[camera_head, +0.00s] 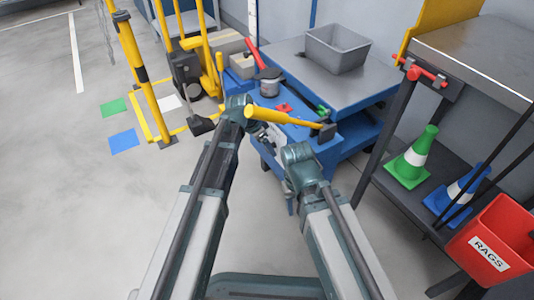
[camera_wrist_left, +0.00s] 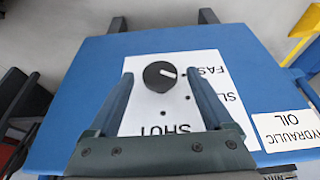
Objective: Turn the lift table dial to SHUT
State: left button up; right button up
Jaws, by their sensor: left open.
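The dial is a round black knob (camera_wrist_left: 160,76) with a white pointer mark, on a white label plate (camera_wrist_left: 143,122) on the blue lift table (camera_wrist_left: 85,80). The lettering appears upside down: FAST and SLOW at the right, SHUT nearer my wrist. The pointer faces right, towards FAST. My left gripper (camera_wrist_left: 158,80) is open, its fingers either side of the dial with gaps; I cannot tell how far above it they are. In the head view the blue table (camera_head: 325,150) is partly hidden by my arms.
A yellow-handled mallet (camera_head: 285,118) lies on the table beside my left arm. A red handle (camera_head: 285,107), a grey bin (camera_head: 337,48) and a HYDRAULIC OIL label (camera_wrist_left: 286,130) are close by. A shelf with cones (camera_head: 411,160) stands right.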

pick_arm(q)
jog(key=shift+w+d+f+b, duration=0.2)
jog(key=shift+f+b, duration=0.1)
jog(key=shift+f, duration=0.35)
pick_arm(e)
jog(key=shift+f, duration=0.65)
pick_arm(q)
jog(key=c, duration=1.3)
jog(key=shift+s, duration=0.15)
jog(key=shift+c, duration=0.2)
